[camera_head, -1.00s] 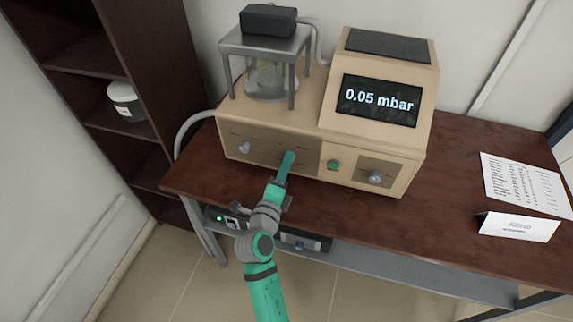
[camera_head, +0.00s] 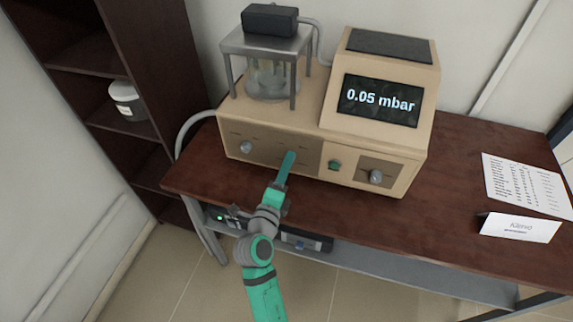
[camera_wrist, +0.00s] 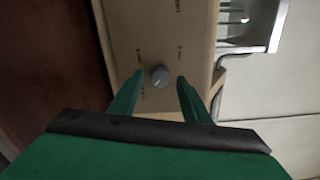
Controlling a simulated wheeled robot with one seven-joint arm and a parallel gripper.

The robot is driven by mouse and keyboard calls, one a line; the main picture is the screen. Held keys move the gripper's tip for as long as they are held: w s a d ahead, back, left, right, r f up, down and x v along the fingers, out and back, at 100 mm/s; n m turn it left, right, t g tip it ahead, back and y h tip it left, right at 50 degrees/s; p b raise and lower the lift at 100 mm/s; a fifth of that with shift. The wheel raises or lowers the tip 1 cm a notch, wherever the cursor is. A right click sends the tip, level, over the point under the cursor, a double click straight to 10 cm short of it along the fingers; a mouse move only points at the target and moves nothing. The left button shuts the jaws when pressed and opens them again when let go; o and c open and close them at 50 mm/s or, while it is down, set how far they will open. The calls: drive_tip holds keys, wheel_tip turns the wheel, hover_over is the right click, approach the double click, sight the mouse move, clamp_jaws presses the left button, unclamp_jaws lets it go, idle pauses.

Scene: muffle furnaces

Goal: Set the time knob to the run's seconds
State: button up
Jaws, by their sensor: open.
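A beige machine (camera_head: 310,125) with a screen reading "0.05 mbar" stands on the table. Its front has a grey knob (camera_head: 246,147) at the left, a green button (camera_head: 334,164) near the middle and another grey knob (camera_head: 376,176) at the right. My gripper (camera_head: 289,156) is at the front panel, between the left knob and the green button; it hides part of the panel. In the wrist view my gripper (camera_wrist: 159,80) is open, with a grey round knob (camera_wrist: 160,76) showing between its fingertips. Small labels surround that knob, too small to read. I cannot tell whether the fingers touch it.
A glass chamber (camera_head: 272,78) in a metal stand sits on the machine's left. A printed sheet (camera_head: 526,184) and a folded card (camera_head: 518,227) lie on the table (camera_head: 450,200) at the right. A dark shelf (camera_head: 130,60) with a jar (camera_head: 127,101) stands at the left.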

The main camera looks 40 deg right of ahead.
drive_tip(key=v, duration=0.9)
drive_tip(key=shift+s+a, duration=0.15)
drive_tip(key=shift+s, duration=0.1)
drive_tip(key=shift+f, duration=0.1)
drive_tip(key=s+a+f+n+t+y, duration=0.2)
drive_tip(key=s+a+f+n+y, duration=0.3)
drive_tip(key=a+n, duration=0.35)
drive_tip(key=s+a+f+n+t+y, duration=0.2)
drive_tip(key=s+a+f+n+y, duration=0.15)
drive_tip(key=a+f+n, duration=0.45)
drive_tip(key=s+a+r+n+y, duration=0.1)
drive_tip(key=s+a+n+y, duration=0.2)
drive_tip(key=s+n, duration=0.4)
drive_tip(key=s+a+r+n+y, duration=0.2)
drive_tip(key=s+a+n+y, duration=0.1)
drive_tip(key=s+n, duration=0.4)
drive_tip(key=s+a, duration=0.1)
drive_tip(key=s, duration=0.1)
drive_tip(key=shift+s+a+t, duration=0.3)
drive_tip(key=shift+s+a, duration=0.1)
